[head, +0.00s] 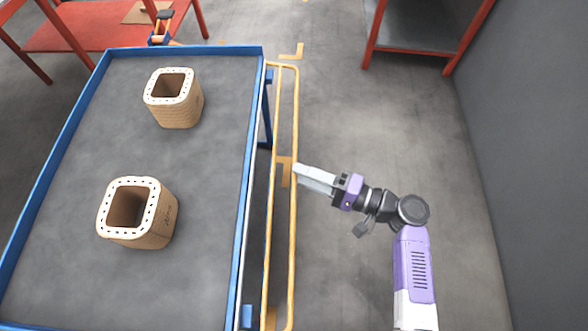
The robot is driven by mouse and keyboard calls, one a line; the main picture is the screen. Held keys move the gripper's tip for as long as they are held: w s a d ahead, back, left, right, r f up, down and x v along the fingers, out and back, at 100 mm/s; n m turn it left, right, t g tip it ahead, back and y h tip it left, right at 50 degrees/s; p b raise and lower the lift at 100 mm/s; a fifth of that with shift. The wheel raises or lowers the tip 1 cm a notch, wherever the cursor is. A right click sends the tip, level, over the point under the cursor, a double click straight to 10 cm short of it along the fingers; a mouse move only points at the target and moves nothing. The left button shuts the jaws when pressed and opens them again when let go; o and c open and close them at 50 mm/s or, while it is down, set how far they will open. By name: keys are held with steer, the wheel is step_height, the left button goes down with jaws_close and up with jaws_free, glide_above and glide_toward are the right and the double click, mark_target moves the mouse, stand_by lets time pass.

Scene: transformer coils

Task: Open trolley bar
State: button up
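The trolley (195,52) has a grey top with a raised blue rim and fills the left of the head view. The trolley bar (295,110) is a long yellow loop along the trolley's right side, with two nearly parallel rails. My gripper (298,172) comes from the right, and its pale fingers point left at the bar's outer rail. The fingertips overlap or meet that rail in the picture. Whether they touch it, and whether there is a gap between the fingers, I cannot tell.
Two tan coils (175,100) (138,212) stand on the trolley. A red table (95,25) is behind it, with an orange-and-black item (162,25) nearby. A red-framed shelf (415,40) stands at the back right. A dark wall (530,130) bounds the right; the floor between is clear.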

mark_target(274, 167)
steer(key=shift+x, duration=1.35)
jaws_close()
steer(key=shift+f, duration=0.1)
stand_by(0.3)
